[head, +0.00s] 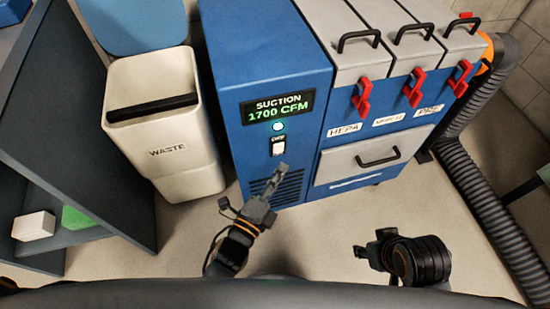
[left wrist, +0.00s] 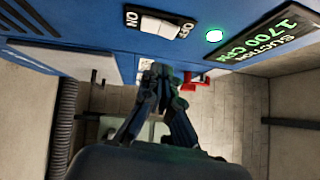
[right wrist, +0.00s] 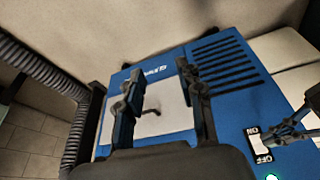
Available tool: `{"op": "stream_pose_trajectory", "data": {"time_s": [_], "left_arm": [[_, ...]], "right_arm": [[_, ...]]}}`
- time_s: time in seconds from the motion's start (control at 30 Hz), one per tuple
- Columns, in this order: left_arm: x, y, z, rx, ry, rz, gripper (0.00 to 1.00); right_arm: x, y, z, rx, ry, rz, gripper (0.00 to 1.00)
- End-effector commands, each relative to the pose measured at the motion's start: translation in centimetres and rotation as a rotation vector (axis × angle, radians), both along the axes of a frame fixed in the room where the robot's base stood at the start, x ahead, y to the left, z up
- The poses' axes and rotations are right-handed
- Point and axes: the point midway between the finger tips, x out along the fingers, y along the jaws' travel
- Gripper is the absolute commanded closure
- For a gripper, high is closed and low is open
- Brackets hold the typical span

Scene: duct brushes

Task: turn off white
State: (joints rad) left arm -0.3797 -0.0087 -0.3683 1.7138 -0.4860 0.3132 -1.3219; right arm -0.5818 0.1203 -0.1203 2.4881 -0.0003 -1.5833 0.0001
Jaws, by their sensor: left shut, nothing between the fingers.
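A white rocker switch (head: 278,148) is on the front of the blue suction unit (head: 225,55), below a lit round light (head: 278,126) and a display (head: 277,106) reading "SUCTION 1700 CFM". ON and OFF labels show beside the switch (left wrist: 158,27) in the left wrist view. My left gripper (head: 280,172) is shut and empty, its tips just below the switch; I cannot tell whether they touch it. My right gripper (head: 362,252) is low, right of the left one; its fingers stand apart with nothing between them in the right wrist view (right wrist: 160,72).
A white waste bin (head: 165,150) stands left of the unit, beside a dark shelf (head: 85,165). Red latches (head: 413,88) and a drawer handle (head: 378,158) stick out on the unit's right part. A ribbed black hose (head: 480,210) runs along the right. The floor in front is clear.

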Motion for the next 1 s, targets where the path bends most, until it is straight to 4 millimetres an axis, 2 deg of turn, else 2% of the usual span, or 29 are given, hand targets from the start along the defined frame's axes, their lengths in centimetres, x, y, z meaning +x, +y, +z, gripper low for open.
{"op": "stream_pose_trajectory", "data": {"time_s": [0.1,0.3,0.8,1.0], "left_arm": [[2.0,0.4,0.2,0.004,-0.003,-0.001,1.00],[3.7,1.0,0.4,0.002,-0.001,-0.001,1.00],[4.0,1.2,0.6,0.000,0.006,0.000,1.00],[4.4,1.3,1.2,-0.014,0.045,-0.001,1.00]], "right_arm": [[-0.1,0.0,-0.5,-0.001,0.006,0.000,0.63],[-0.1,0.0,-0.6,-0.001,0.006,0.001,0.63],[0.1,0.0,-0.4,0.000,0.001,0.000,0.63],[1.3,0.2,-4.0,-0.001,0.026,0.001,0.63]]}}
